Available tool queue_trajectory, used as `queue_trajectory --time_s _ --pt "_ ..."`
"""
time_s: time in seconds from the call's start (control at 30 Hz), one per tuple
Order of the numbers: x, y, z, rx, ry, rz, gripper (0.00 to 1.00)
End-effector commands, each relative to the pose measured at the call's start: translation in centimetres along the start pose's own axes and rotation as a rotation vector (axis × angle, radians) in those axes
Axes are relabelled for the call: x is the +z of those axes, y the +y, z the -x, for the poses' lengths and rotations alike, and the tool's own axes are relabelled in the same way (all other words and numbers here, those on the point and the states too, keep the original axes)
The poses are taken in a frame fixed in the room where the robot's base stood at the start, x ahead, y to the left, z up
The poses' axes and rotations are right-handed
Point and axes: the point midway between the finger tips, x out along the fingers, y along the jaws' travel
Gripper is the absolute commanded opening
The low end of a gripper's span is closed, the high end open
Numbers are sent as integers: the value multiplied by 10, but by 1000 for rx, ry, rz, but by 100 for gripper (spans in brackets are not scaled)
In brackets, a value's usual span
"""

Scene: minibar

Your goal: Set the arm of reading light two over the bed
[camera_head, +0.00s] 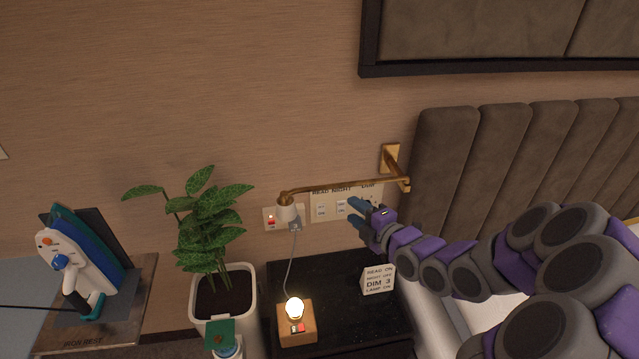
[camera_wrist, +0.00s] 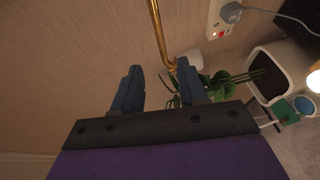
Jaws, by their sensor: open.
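A brass reading light arm (camera_head: 345,185) runs left from its wall bracket (camera_head: 390,160), along the wall and away from the bed. A small pale shade (camera_head: 287,213) hangs at its left end. No number marks the light. My gripper (camera_head: 354,213) is open in front of the wall plates, looking just below the brass arm. In the wrist view the brass arm (camera_wrist: 159,30) shows beyond my open, empty fingers (camera_wrist: 158,82), with the pale shade (camera_wrist: 190,58) near the right finger. I cannot tell whether they touch.
A black nightstand (camera_head: 340,270) holds a lit lamp (camera_head: 294,309) and a sign card (camera_head: 378,280). A potted plant (camera_head: 222,290) and an iron (camera_head: 75,265) are at left. Switch plates (camera_head: 325,207) are on the wall. The padded headboard (camera_head: 445,170) is at right.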

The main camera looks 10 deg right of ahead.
Motion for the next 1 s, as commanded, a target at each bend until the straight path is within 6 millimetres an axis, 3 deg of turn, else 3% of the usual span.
queue_trajectory --time_s 0.63,1.0 --pt "-1 2 -29 -2 3 -1 42" --pt "-1 0 -70 1 4 -2 42"
